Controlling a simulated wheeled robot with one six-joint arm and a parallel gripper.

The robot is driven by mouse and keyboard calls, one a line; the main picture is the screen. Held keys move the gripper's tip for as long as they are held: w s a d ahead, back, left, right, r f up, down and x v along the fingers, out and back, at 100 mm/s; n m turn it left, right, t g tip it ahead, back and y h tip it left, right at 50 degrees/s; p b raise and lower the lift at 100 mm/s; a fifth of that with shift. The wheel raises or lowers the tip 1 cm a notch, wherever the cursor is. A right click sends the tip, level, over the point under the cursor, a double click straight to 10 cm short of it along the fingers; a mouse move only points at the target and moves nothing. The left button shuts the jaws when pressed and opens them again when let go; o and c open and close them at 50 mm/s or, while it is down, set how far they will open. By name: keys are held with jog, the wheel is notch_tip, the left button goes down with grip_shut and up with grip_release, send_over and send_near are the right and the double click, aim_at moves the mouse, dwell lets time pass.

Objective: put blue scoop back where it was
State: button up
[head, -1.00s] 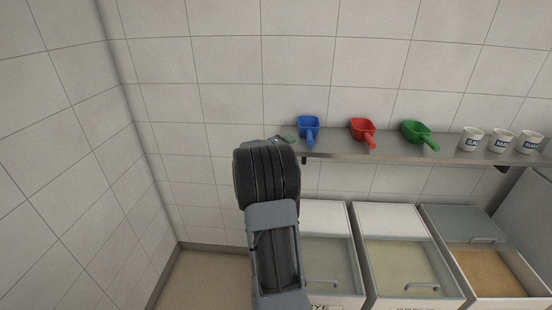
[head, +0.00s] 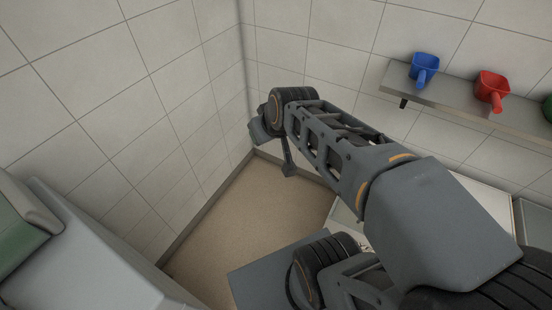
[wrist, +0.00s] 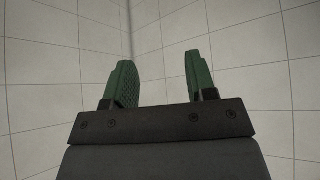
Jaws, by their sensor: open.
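The blue scoop (head: 424,68) rests on the left end of the wall shelf (head: 450,97) in the head view, its handle toward the front edge. My gripper (wrist: 158,82) shows in the wrist view with its two green fingers apart and nothing between them. It faces the tiled wall corner. In the head view my arm reaches left of the shelf, well apart from the blue scoop, and the fingers themselves are not clear there.
A red scoop (head: 491,89) stands right of the blue one on the shelf. A green scoop (head: 547,108) is cut off at the right edge. Bins stand below the shelf. The floor (head: 250,215) by the corner is bare.

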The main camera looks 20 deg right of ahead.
jog(key=s+f+m+g, duration=0.1)
jog(key=s+f+g, duration=0.1)
jog(key=s, duration=0.5)
jog(key=shift+a+f+g+h, duration=0.25)
jog(key=shift+a+g+h, duration=0.05)
jog(key=shift+a, duration=0.1)
jog(key=shift+s, duration=0.1)
jog(key=shift+c, duration=0.3)
jog(key=shift+c, duration=0.5)
jog(key=shift+d+m, duration=0.15)
jog(key=shift+m, duration=0.15)
